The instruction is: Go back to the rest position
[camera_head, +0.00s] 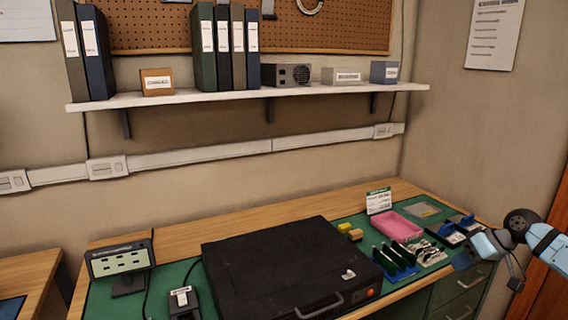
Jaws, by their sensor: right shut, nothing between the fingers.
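My right gripper (464,262) is at the right edge of the view, on the end of a light blue and black arm that comes in from the right. It is shut and empty, by the front right corner of the workbench (180,232), in front of the drawers. The fingers are small and dark here. My left gripper is not in view.
A black case (280,262) with a handle lies on the green mat. A pink tray (398,226), blue racks (396,262) and a small sign (378,200) stand to its right. A display unit (119,262) is at left. A shelf (190,97) with binders hangs above.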

